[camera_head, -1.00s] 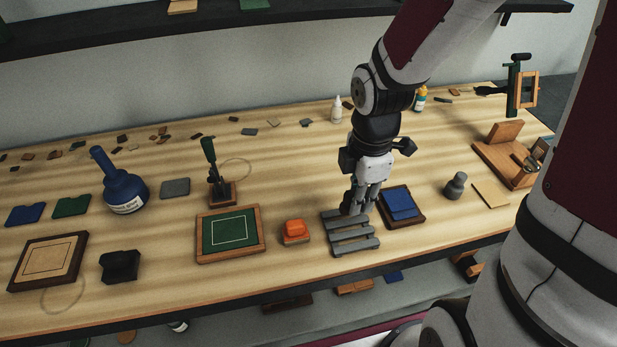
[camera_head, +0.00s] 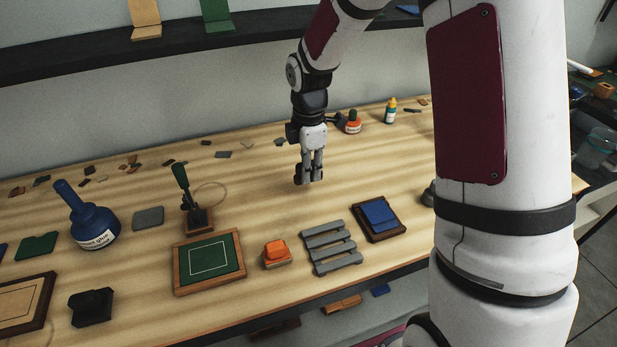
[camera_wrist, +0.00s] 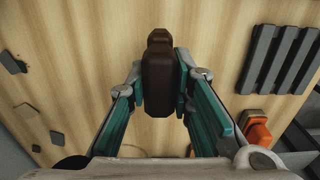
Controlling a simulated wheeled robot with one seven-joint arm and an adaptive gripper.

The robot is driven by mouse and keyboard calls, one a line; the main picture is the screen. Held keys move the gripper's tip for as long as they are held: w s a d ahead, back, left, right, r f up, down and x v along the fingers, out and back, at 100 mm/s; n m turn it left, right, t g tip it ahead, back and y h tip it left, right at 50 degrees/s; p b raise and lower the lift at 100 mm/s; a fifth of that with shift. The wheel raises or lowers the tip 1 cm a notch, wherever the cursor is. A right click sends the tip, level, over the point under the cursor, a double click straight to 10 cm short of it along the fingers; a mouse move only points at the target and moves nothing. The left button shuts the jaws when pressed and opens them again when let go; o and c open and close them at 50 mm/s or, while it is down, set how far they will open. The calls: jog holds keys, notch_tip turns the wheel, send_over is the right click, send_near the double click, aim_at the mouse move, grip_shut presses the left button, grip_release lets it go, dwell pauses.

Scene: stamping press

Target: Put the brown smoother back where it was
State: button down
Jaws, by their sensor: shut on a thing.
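The brown smoother (camera_wrist: 159,72) is a dark brown, rounded block between the two fingers in the wrist view. My gripper (camera_wrist: 162,85) is shut on it. In the head view my gripper (camera_head: 309,180) is over the middle of the bench, behind the grey slatted rack. Only a small dark bit of the smoother shows there beside the fingertips, and I cannot tell whether it touches the bench. The grey slatted rack (camera_head: 331,246) stands empty at the front of the bench; it also shows at the upper right of the wrist view (camera_wrist: 276,58).
An orange-topped block (camera_head: 276,253) and a framed green board (camera_head: 209,262) lie left of the rack. A blue pad on a dark tray (camera_head: 379,217) is right of it. Bare bench surrounds the gripper.

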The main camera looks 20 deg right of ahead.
jog(key=shift+f, duration=1.6)
jog(key=shift+f, duration=0.1)
jog(key=c, duration=1.4)
grip_release()
